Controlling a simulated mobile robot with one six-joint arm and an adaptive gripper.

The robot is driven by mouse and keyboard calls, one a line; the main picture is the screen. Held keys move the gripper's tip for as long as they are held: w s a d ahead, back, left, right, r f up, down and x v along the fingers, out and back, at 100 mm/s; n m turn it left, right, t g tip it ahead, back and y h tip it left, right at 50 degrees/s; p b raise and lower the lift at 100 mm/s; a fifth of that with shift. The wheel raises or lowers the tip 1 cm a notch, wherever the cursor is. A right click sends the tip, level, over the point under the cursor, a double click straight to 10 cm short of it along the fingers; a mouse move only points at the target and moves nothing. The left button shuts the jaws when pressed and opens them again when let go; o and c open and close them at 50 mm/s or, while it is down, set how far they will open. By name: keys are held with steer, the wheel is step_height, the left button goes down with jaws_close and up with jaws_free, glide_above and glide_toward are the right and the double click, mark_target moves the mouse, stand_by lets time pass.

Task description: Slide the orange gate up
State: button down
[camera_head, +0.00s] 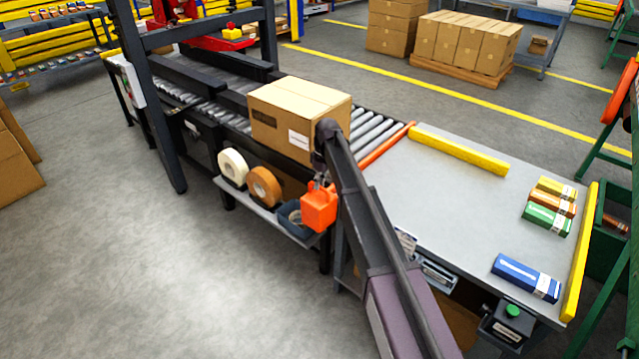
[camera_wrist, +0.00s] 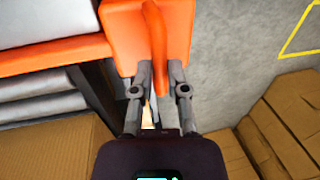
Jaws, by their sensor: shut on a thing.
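The orange gate (camera_head: 385,146) runs as a low bar across the end of the roller conveyor, beside the grey table. In the wrist view the gate (camera_wrist: 55,54) comes in from the left and meets an orange end piece with a thin upright fin. My gripper (camera_wrist: 159,72) has its two fingers closed on either side of that fin. In the head view the orange end piece (camera_head: 319,208) hangs below my wrist at the conveyor's near side. My arm hides the part of the gate between, and the fingertips are hard to make out there.
A cardboard box (camera_head: 298,118) sits on the rollers (camera_head: 372,128) left of the gate. Tape rolls (camera_head: 265,187) and a dark bin (camera_head: 292,218) sit on a side shelf. The grey table (camera_head: 440,200) holds several small cartons at its right end; its middle is clear.

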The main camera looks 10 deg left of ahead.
steer(key=shift+w+r+p, duration=0.1)
steer(key=shift+r+p, duration=0.7)
steer(key=shift+r, duration=0.2)
steer(key=c, duration=0.7)
jaws_free()
steer(key=shift+o, duration=0.2)
steer(key=shift+f, duration=0.1)
steer(key=shift+f+b, duration=1.2)
steer(key=shift+b, duration=0.15)
step_height(320, 180, up, 14)
steer(key=w+d+p, duration=0.1)
steer(key=w+p, duration=0.1)
steer(key=p, duration=1.2)
steer(key=s+d+r+m+p, duration=0.1)
steer(key=s+d+m, duration=0.2)
steer(key=s+d, duration=0.5)
steer(key=s+d+r+m+t+p, duration=0.1)
steer(key=s+d+m, duration=0.3)
steer(key=d, duration=1.1)
steer(key=s+r+p, duration=0.1)
steer(key=s, duration=0.2)
steer(key=shift+s, duration=0.4)
